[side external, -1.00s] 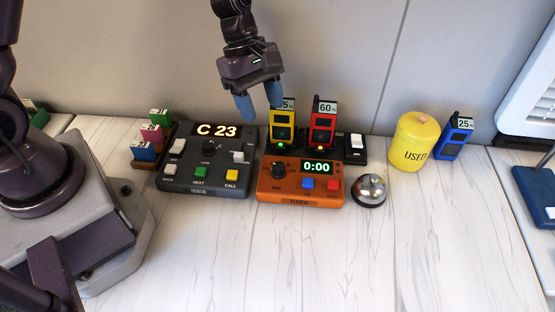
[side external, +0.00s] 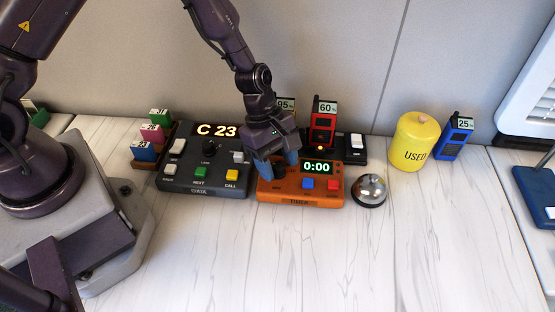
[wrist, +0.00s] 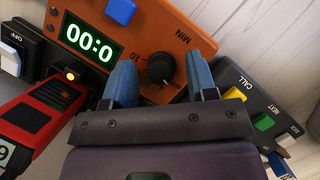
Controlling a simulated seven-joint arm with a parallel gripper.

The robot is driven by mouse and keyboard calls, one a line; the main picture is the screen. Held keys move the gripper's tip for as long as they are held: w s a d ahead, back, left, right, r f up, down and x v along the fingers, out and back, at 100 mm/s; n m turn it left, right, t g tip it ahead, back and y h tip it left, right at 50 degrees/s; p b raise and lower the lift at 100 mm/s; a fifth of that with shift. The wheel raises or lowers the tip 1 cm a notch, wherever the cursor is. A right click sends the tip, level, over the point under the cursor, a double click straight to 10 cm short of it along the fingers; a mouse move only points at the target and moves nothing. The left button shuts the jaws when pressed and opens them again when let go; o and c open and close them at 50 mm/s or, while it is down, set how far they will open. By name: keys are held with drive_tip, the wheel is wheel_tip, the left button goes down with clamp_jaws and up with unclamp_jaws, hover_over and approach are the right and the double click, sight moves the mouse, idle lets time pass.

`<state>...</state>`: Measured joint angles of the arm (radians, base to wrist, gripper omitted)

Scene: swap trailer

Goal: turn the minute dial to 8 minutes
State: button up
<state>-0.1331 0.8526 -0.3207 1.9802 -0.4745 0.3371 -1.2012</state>
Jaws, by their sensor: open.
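The orange timer box (side external: 300,191) sits on the white table and its display (side external: 317,167) reads 0:00. Its black minute dial (wrist: 161,68), labelled MIN, shows in the wrist view between my two blue fingertips. My gripper (side external: 276,171) is open, with one finger on each side of the dial. I cannot tell whether the fingers touch it. In the side external view the fingers partly hide the dial. A blue button (side external: 308,184) and a red button (side external: 333,185) are on the timer's front right.
The dark C 23 console (side external: 205,184) stands directly left of the timer. A red radio (side external: 323,123) and a 95% one (side external: 287,104) stand in the charger behind. A bell (side external: 369,190) and a yellow USED canister (side external: 414,142) are to the right. The front table is clear.

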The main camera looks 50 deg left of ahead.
drive_tip(key=c, duration=0.9)
drive_tip(key=shift+o, duration=0.2)
drive_tip(key=m+g, duration=0.1)
drive_tip(key=m, duration=0.3)
drive_tip(key=shift+m+g, duration=0.3)
drive_tip(key=shift+g, duration=0.1)
drive_tip(key=m, duration=0.2)
drive_tip(key=m+g+y, duration=0.1)
drive_tip(key=m, duration=0.2)
drive_tip(key=shift+w+m+g+y, duration=0.15)
drive_tip(key=shift+m+g+y, duration=0.15)
drive_tip(key=m+y, duration=0.1)
drive_tip(key=m, duration=0.1)
drive_tip(key=m+g, duration=0.1)
drive_tip(key=m, duration=0.2)
drive_tip(key=shift+d+r+y, duration=0.1)
drive_tip(key=shift+d+y, duration=0.05)
drive_tip(key=shift+y, duration=0.25)
drive_tip(key=m+y, duration=0.1)
drive_tip(key=m, duration=0.1)
drive_tip(key=m+y, duration=0.1)
drive_tip(key=m, duration=0.2)
drive_tip(key=shift+m, duration=0.3)
